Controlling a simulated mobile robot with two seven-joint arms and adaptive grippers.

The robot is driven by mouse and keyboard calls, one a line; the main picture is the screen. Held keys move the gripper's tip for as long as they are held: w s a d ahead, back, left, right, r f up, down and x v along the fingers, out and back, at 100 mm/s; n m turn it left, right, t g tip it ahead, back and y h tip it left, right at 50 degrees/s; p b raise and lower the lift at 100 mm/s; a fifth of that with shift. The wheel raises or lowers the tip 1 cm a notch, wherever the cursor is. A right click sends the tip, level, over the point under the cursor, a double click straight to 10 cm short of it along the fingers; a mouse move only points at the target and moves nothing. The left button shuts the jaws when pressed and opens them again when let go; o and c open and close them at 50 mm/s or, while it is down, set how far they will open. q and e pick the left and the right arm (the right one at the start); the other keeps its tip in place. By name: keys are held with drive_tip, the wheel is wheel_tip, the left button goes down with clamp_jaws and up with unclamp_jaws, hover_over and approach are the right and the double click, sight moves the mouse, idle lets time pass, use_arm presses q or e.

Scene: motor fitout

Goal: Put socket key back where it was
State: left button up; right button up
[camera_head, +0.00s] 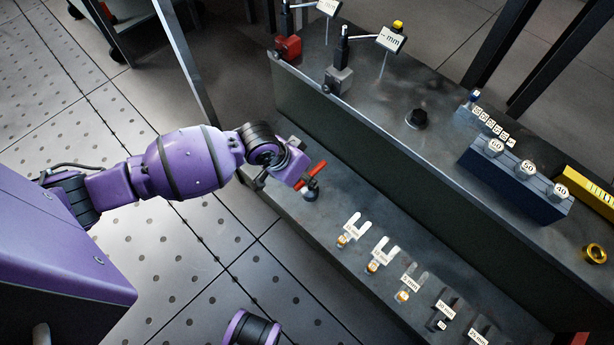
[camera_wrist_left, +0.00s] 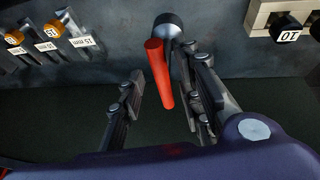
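The socket key has a red bar handle (camera_head: 312,174) and stands at the left end of the lower shelf in the head view. A dark round part (camera_head: 310,190) shows just below the handle. In the left wrist view the red handle (camera_wrist_left: 160,74) points toward the camera, with a grey round part (camera_wrist_left: 169,26) behind it. My left gripper (camera_wrist_left: 163,105) is open, one finger on each side of the handle, with a clear gap to the left finger. Whether the right finger touches the handle cannot be told. My right gripper is not in view.
Several labelled open-end pieces (camera_head: 381,252) lie along the lower shelf. The upper shelf carries a blue block with numbered sockets (camera_head: 515,185), a black knob (camera_head: 416,119), a yellow ring (camera_head: 595,253) and stands with mm signs (camera_head: 340,78).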

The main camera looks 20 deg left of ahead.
use_arm(q)
drive_tip(key=p+v, duration=0.3)
drive_tip(key=v, duration=0.7)
drive_tip(key=shift+p, duration=0.35)
